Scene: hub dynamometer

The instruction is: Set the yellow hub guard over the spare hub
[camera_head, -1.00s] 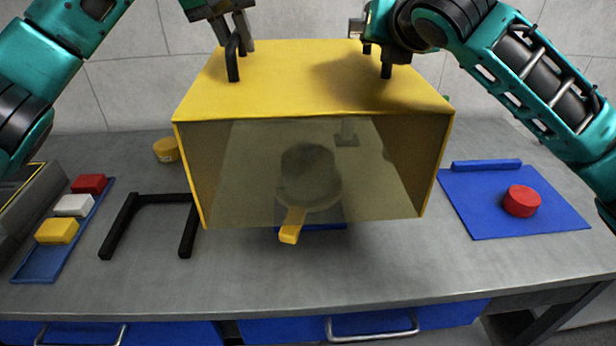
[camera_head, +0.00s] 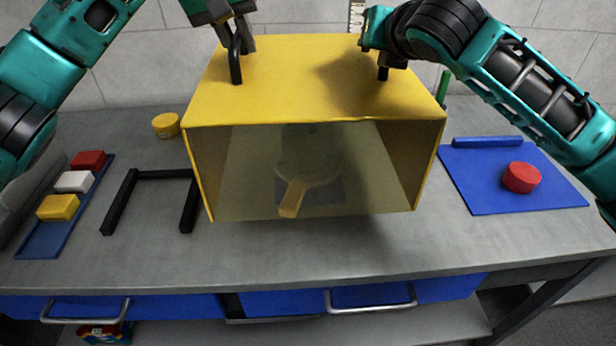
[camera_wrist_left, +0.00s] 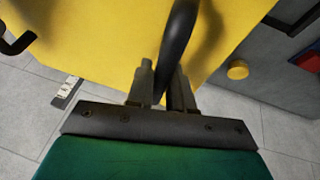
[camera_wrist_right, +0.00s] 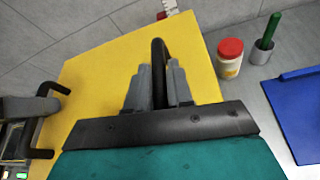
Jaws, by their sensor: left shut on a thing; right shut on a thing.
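The yellow hub guard (camera_head: 310,85) is a box with a see-through front window, roughly level over the middle of the bench. The spare hub (camera_head: 310,172) shows dimly through the window, with a yellow tab (camera_head: 292,199) pointing forward. I cannot tell whether the guard's lower edge touches the bench. My left gripper (camera_head: 236,45) is shut on the guard's left black handle, also clear in the left wrist view (camera_wrist_left: 178,50). My right gripper (camera_head: 383,62) is shut on the right handle, seen in the right wrist view (camera_wrist_right: 158,60).
A black U-shaped frame (camera_head: 160,173) and a blue tray (camera_head: 40,240) of red, white and yellow blocks lie left. A yellow tub (camera_head: 166,126) stands behind. A blue mat (camera_head: 480,185) with a red puck (camera_head: 521,178) lies right. A red-lidded jar (camera_wrist_right: 230,60) stands behind right.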

